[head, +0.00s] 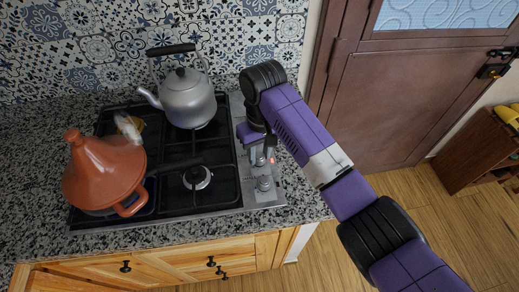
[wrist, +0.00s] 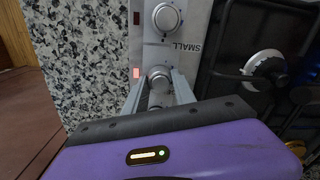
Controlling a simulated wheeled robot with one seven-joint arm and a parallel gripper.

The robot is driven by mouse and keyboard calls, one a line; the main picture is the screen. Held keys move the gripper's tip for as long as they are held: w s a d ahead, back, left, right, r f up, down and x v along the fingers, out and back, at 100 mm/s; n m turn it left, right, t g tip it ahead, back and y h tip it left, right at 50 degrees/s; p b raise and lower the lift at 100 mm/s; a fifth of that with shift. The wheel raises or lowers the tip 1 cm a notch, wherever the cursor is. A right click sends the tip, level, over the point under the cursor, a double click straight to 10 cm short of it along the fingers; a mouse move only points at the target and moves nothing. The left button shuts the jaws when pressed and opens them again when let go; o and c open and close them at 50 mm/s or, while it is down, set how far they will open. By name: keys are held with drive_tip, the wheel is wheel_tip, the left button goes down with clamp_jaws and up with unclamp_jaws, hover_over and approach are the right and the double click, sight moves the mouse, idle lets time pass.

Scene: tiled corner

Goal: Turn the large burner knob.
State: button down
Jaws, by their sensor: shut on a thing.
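My gripper (wrist: 158,92) is shut on a round silver burner knob (wrist: 159,77), one finger on each side of it. A small red light (wrist: 137,73) glows beside this knob. No label for this knob can be read in the wrist view. Another silver knob (wrist: 166,17) is free beyond it, with the word SMALL printed near it. In the head view, my gripper (head: 262,150) reaches down onto the metal control panel (head: 275,198) at the stove's right side. The free knob (head: 264,183) shows nearer the front. The knob's turn angle is hard to tell.
The black gas stove (head: 215,205) carries a grey kettle (head: 187,100) at the back and an orange tagine (head: 105,170) at the left. Granite countertop (head: 300,180) is clear right of the panel.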

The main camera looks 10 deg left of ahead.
sight(259, 154)
drive_tip(key=n+p, duration=0.1)
drive_tip(key=n, duration=0.5)
drive_tip(key=shift+r+n, duration=0.1)
drive_tip(key=shift+n, duration=0.2)
drive_tip(key=n+p, duration=0.1)
drive_tip(key=n, duration=0.5)
drive_tip(key=shift+a, duration=0.1)
idle(0.3)
drive_tip(key=c, duration=1)
unclamp_jaws()
drive_tip(key=shift+c, duration=0.2)
drive_tip(key=shift+w+r+b, duration=0.1)
drive_tip(key=shift+r+b, duration=0.65)
drive_tip(key=shift+r, duration=3.1)
